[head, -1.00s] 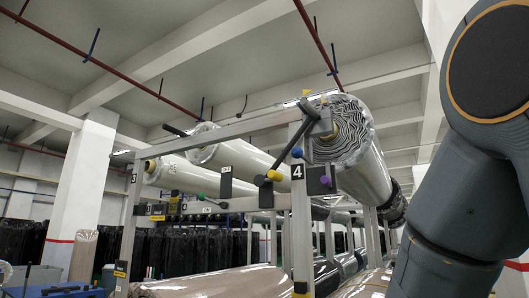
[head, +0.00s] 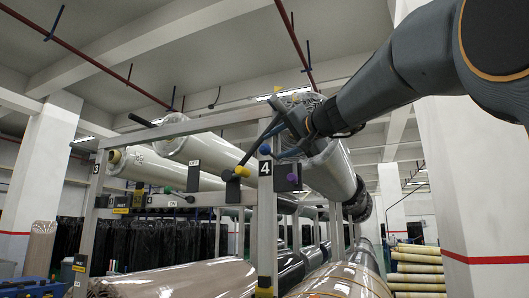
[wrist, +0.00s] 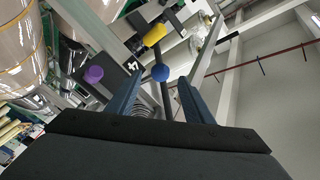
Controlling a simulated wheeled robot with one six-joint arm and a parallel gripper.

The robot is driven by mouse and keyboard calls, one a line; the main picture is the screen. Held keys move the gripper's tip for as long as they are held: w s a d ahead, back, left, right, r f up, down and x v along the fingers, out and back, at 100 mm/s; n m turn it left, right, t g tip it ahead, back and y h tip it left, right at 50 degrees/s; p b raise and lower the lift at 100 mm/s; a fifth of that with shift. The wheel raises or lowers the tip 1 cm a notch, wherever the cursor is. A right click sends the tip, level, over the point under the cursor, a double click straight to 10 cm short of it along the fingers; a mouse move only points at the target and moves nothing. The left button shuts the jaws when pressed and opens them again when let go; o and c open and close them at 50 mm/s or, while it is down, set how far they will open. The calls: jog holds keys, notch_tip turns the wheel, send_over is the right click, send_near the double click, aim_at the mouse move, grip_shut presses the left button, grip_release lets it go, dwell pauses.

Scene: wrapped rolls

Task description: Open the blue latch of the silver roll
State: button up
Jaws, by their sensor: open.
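The silver roll (head: 332,172) lies in the top of the rack behind the post marked 4, its crinkled end partly hidden by my arm. Its latch is a dark lever tipped with a blue ball (head: 265,149), in front of that end. The blue ball also shows in the wrist view (wrist: 160,73), at the fingertips and in line with the gap between them. My gripper (wrist: 160,80) is open, one finger on each side of the ball's line. I cannot tell whether either finger touches it. In the head view my gripper (head: 280,146) is close to the ball.
A yellow knob (head: 242,171) and a purple knob (head: 292,177) sit close to the blue ball. The rack post (head: 266,220) stands just below. Other wrapped rolls lie left (head: 195,150) and below (head: 190,278). Free room lies at the right.

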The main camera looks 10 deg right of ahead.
aim_at(267, 149)
jog(key=shift+w+a+r, duration=0.15)
jog(key=shift+w+r, duration=0.05)
jog(key=shift+w, duration=0.2)
jog(key=p+x, duration=0.3)
jog(key=x, duration=0.3)
jog(key=shift+w+a+f+p, duration=0.1)
jog(key=shift+w+a+p, duration=0.05)
jog(key=shift+w+p, duration=0.2)
